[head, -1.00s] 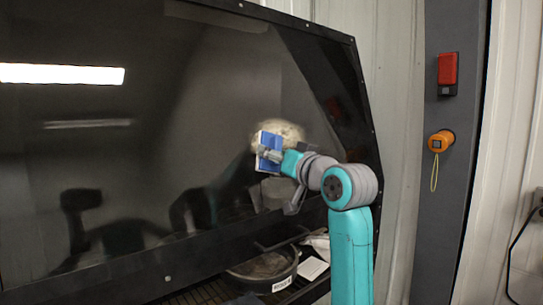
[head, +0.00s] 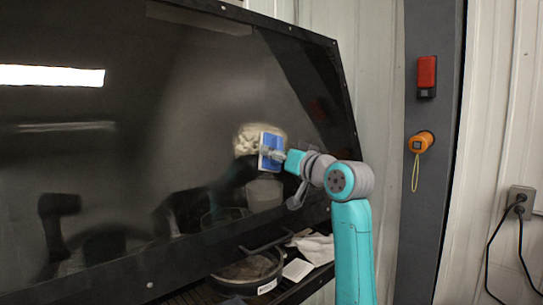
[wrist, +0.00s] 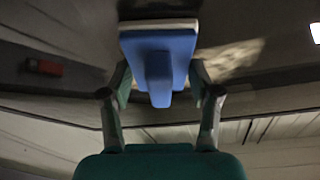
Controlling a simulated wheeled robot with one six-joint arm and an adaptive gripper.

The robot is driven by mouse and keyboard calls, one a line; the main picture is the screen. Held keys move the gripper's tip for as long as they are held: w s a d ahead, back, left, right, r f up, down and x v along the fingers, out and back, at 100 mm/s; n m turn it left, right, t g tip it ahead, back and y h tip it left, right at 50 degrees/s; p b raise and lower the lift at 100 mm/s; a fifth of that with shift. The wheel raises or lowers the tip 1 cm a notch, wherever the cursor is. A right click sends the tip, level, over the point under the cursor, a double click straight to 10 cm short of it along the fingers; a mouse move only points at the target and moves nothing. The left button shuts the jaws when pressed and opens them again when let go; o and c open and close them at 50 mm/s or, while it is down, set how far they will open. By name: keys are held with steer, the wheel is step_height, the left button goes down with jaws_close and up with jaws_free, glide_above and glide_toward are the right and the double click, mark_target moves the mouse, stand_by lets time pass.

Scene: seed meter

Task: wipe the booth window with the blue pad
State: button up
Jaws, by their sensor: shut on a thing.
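The blue pad (head: 270,152) has a pale face turned to the dark booth window (head: 150,130). My gripper (head: 281,156) is shut on the pad's blue handle. In the wrist view the pad (wrist: 158,45) sits between the two fingers of my gripper (wrist: 160,82). A pale, mottled smudge (head: 247,138) shows on the window, partly behind and to the left of the pad. The smudge (wrist: 228,58) also shows right of the pad in the wrist view. I cannot tell whether the pad touches the glass.
Below the window's lower edge, a round dark pan (head: 248,272) and a white cloth (head: 317,247) lie on a shelf. A grey post (head: 428,200) at the right carries a red box (head: 427,76) and an orange device (head: 421,142) with a hanging loop.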

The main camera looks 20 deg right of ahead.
mark_target(220, 146)
steer(key=shift+w+d+r, duration=0.45)
steer(key=shift+w+d, duration=0.05)
steer(key=shift+d, duration=0.7)
steer(key=shift+w+d+r, duration=0.45)
steer(key=shift+d, duration=0.7)
steer(key=shift+w+d+r, duration=0.45)
steer(key=shift+w+d, duration=0.05)
steer(key=shift+d, duration=0.7)
steer(key=shift+s+a, duration=0.55)
steer(key=shift+a, duration=1.3)
steer(key=shift+s+a, duration=0.5)
steer(key=shift+a, duration=1.4)
steer(key=shift+s+a, duration=0.55)
steer(key=shift+a, duration=1.3)
steer(key=shift+s+a, duration=0.4)
steer(key=shift+a, duration=0.65)
steer(key=shift+s+a, duration=0.45)
steer(key=shift+a, duration=0.65)
steer(key=shift+s+a, duration=0.4)
steer(key=shift+a, duration=0.65)
steer(key=shift+s+a, duration=0.2)
steer(key=shift+a, duration=0.65)
steer(key=shift+s+a, duration=0.2)
steer(key=shift+a, duration=0.65)
